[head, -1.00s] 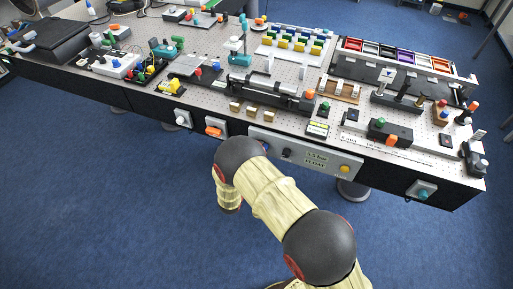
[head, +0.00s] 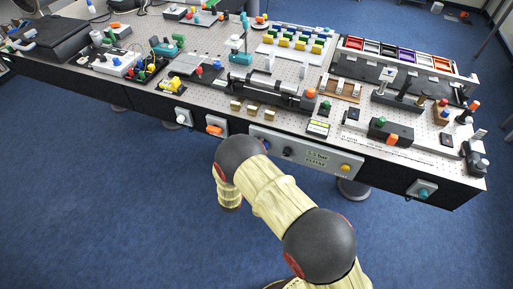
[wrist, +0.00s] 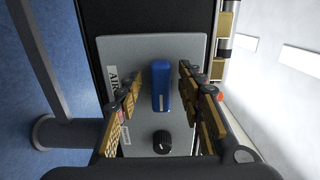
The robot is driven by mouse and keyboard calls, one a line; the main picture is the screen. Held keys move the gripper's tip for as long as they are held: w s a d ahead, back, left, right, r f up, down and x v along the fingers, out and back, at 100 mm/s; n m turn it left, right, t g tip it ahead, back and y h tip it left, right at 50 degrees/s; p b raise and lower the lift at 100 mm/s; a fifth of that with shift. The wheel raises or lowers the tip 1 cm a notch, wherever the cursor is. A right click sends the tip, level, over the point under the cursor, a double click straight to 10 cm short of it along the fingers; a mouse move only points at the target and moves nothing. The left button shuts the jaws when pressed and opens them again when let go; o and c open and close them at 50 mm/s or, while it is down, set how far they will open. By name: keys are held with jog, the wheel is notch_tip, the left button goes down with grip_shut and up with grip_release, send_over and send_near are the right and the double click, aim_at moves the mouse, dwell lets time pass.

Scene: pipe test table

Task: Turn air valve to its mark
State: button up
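In the wrist view, a blue valve handle (wrist: 160,84) stands on a grey panel (wrist: 182,48) whose partly covered label begins with "AIR". My gripper (wrist: 160,80) is open, with one gold-and-black finger on each side of the handle and a visible gap on both sides. A target mark cannot be made out. In the head view, a blue part (head: 266,145) shows at the panel's left end, partly behind my arm. My gripper is hidden there.
A black knob (wrist: 162,141) sits below the handle in the wrist view, between the fingers. In the head view, the front panel also carries a yellow knob (head: 345,168). An orange-handled fitting (head: 215,130) is left of it. Many devices crowd the perforated tabletop (head: 208,92).

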jog(key=shift+s, duration=0.1)
jog(key=v, duration=1.1)
jog(key=shift+s+a, duration=0.15)
jog(key=shift+s, duration=0.25)
